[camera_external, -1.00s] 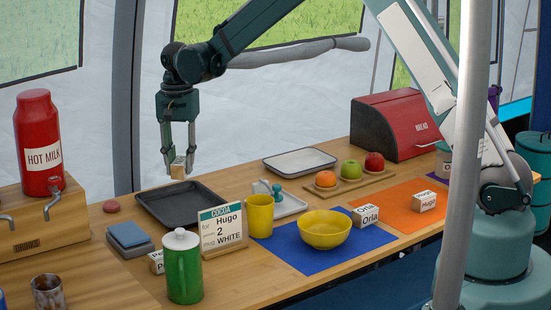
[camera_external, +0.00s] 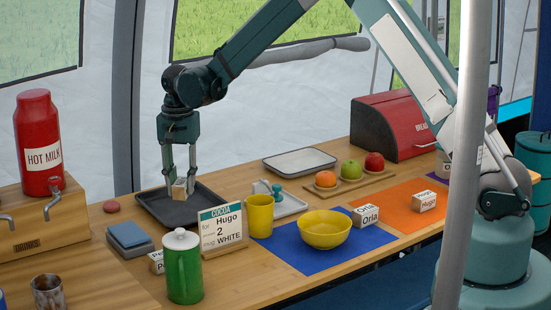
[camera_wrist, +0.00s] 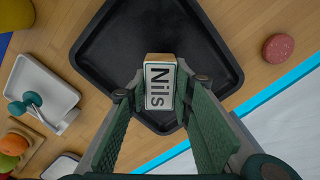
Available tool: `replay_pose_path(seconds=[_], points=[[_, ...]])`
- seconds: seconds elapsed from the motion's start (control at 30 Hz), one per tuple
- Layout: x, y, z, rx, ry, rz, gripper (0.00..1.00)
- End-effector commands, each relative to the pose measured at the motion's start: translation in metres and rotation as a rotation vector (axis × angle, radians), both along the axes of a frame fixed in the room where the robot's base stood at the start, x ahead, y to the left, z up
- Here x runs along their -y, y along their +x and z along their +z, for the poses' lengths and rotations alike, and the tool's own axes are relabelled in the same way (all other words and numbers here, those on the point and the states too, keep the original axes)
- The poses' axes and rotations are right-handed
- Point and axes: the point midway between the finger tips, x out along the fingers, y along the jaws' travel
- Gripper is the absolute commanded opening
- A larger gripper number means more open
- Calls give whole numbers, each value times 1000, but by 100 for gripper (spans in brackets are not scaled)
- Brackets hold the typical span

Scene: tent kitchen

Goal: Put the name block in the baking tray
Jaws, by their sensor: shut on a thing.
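The name block (camera_wrist: 159,86), a wooden block with a white face reading "Nils", is between the fingers of my gripper (camera_wrist: 160,92) in the wrist view. My gripper (camera_external: 180,188) is shut on the block (camera_external: 179,189) in the external view, low over the dark baking tray (camera_external: 208,207). The tray (camera_wrist: 108,42) also fills the middle of the wrist view beneath the block. I cannot tell whether the block touches the tray floor.
A cocoa order card (camera_external: 222,232), a green pot (camera_external: 184,268) and a yellow mug (camera_external: 259,214) stand in front of the tray. A white tray with a teal-handled tool (camera_external: 287,204) lies to its right. A red disc (camera_external: 111,206) and blue-grey pads (camera_external: 129,237) lie to its left.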

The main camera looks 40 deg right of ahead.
Motion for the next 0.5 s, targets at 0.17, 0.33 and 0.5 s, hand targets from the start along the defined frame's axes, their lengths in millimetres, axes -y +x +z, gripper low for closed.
replay_pose_path(seconds=[0.17, 0.33, 0.5], points=[[0, 0, 0, 0, 0, 0, 11], [0, 0, -2, 0, 0, 0, 11], [0, 0, -18, 0, 0, 0, 11]])
